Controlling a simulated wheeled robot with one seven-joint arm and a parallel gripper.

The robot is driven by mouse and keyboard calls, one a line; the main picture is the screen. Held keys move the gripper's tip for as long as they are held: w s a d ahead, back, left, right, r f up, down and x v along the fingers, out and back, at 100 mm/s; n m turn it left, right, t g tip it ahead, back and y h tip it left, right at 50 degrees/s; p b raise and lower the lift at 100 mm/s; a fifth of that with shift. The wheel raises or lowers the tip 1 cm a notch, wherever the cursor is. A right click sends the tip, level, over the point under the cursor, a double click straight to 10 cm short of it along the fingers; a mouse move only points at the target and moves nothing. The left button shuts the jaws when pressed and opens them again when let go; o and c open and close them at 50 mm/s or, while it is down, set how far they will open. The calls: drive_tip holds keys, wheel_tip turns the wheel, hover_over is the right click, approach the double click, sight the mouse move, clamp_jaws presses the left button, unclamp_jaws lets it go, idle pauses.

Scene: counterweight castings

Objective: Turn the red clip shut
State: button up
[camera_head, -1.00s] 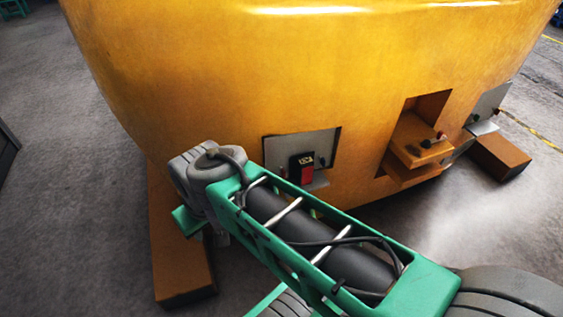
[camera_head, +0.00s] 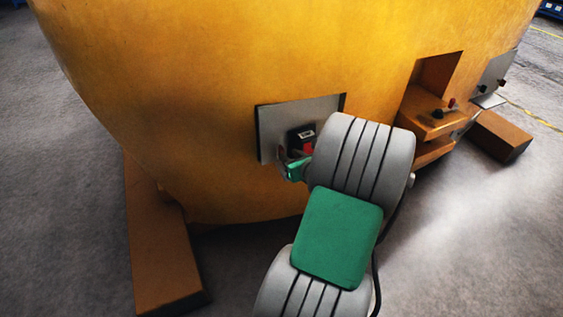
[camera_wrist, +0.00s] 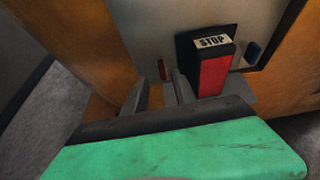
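A small upright red clip (camera_wrist: 163,70) shows on the grey panel (camera_wrist: 185,15) in the wrist view, left of a black and red box marked STOP (camera_wrist: 212,72). My gripper (camera_wrist: 160,86) has two dark fingers apart, with the red clip seen in line with the gap between them. I cannot tell whether the fingertips reach past the clip; no contact shows. In the head view my gripper (camera_head: 290,167) is at the lower part of the panel (camera_head: 268,125), just left of the STOP box (camera_head: 301,137).
A blue clip (camera_wrist: 253,52) sits right of the STOP box, which stands out close to my right finger. The panel is set in a large yellow casting (camera_head: 200,80). A recess with a shelf (camera_head: 428,122) lies to the right. Brown blocks (camera_head: 160,250) stand below the casting.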

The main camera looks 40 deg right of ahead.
sight(283, 150)
drive_tip(key=shift+w+d+f, duration=0.2)
drive_tip(key=shift+w+d, duration=0.1)
drive_tip(key=b+x, duration=0.1)
drive_tip(key=x, duration=0.6)
drive_tip(key=shift+r, duration=0.2)
clamp_jaws()
